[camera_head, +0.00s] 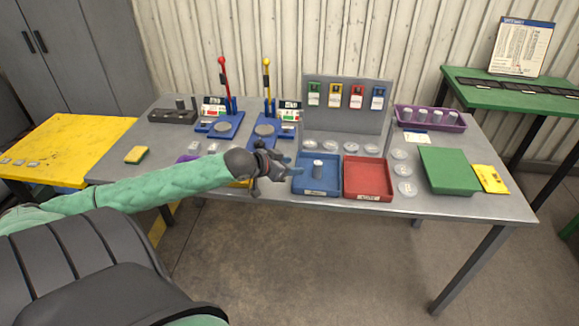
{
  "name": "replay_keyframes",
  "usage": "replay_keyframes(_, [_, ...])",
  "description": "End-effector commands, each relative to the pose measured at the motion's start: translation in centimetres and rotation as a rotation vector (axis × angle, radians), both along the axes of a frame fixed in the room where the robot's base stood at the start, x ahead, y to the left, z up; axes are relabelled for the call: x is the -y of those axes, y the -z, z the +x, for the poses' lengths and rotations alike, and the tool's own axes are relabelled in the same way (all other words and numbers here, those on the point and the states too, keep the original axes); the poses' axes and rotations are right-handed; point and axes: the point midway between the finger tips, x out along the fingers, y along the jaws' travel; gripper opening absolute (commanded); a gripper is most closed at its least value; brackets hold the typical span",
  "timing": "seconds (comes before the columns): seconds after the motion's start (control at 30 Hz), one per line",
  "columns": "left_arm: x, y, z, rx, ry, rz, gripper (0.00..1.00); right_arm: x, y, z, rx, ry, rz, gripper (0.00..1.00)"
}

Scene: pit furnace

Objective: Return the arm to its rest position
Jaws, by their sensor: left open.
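My left arm in a green sleeve (150,185) reaches in from the left across the front of the grey table. My left gripper (285,173) is dark, open and seems empty. It is at the left edge of the blue tray (316,189), and I cannot tell whether it touches it. A grey cylinder (318,168) stands upright in the blue tray, to the right of the fingers. My right gripper is not in view.
A red tray (368,180) is right of the blue one. Two presses with a red lever (224,88) and a yellow lever (267,85) stand behind the arm. A tag board (347,112), clear dishes, a purple tray (430,119) and a green pad (449,170) also occupy the table.

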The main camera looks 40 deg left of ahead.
Motion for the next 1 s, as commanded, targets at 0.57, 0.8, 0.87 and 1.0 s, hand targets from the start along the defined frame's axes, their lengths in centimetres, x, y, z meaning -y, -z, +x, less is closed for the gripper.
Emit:
replay_keyframes(0.57, [0.0,-0.1,-0.2,-0.001,0.000,0.000,0.48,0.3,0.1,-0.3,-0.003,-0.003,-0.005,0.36])
replay_keyframes(0.8, [0.6,1.2,-1.0,-0.020,-0.005,0.008,0.48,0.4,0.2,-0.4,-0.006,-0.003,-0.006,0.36])
replay_keyframes(0.87, [1.1,2.4,-1.8,-0.039,-0.011,0.014,0.48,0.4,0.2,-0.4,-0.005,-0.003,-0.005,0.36])
replay_keyframes(1.0, [2.9,5.8,-4.2,-0.098,-0.026,0.041,0.48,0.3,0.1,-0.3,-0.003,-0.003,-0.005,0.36])
